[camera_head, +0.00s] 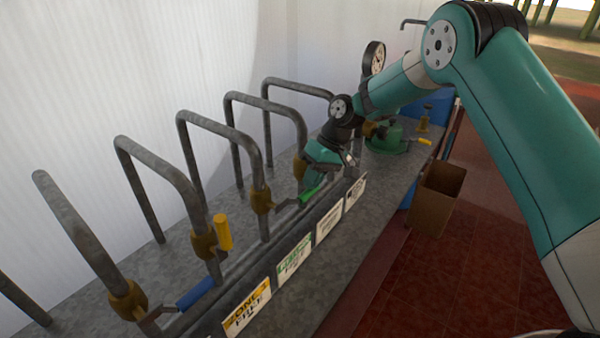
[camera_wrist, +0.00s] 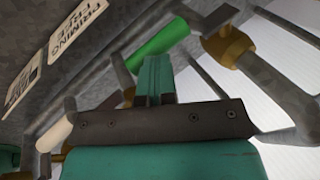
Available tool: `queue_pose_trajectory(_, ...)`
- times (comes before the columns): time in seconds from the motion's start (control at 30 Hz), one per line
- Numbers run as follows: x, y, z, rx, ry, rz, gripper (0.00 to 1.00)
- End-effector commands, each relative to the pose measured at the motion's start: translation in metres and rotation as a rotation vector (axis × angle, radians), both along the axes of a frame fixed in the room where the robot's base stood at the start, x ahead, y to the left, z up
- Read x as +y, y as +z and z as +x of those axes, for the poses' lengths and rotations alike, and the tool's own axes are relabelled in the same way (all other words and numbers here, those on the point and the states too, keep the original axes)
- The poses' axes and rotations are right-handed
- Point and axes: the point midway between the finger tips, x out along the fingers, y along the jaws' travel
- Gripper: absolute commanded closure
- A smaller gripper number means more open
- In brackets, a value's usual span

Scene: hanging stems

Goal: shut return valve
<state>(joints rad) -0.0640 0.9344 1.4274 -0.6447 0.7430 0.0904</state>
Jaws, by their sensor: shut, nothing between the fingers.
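A row of brass valves on bent grey pipes stands along the bench. The green lever (camera_head: 311,194) lies along the row, pointing right from its brass valve (camera_head: 262,201). In the wrist view the green lever (camera_wrist: 165,38) is just beyond my gripper (camera_wrist: 155,62), whose fingers are shut and empty. I cannot tell whether the fingertips touch it. In the head view my gripper (camera_head: 309,182) is just above that lever. A yellow lever (camera_head: 222,232) stands upright; a blue lever (camera_head: 195,293) lies along the row. I cannot tell which valve is the return one.
A cream lever (camera_wrist: 55,135) is at left in the wrist view. A green domed fitting (camera_head: 389,140) stands farther back. A cardboard box (camera_head: 437,198) sits right of the bench.

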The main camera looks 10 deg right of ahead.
Motion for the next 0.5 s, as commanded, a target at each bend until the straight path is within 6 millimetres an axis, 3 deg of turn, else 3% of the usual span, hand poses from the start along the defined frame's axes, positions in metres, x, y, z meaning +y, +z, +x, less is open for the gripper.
queue_pose_trajectory(0.23, 0.000, 0.048, 0.005, -0.008, -0.005, 0.003, 1.00)
queue_pose_trajectory(0.3, -0.012, 0.047, 0.010, -0.011, -0.009, 0.003, 1.00)
queue_pose_trajectory(0.5, -0.034, 0.083, 0.019, -0.013, -0.005, 0.004, 1.00)
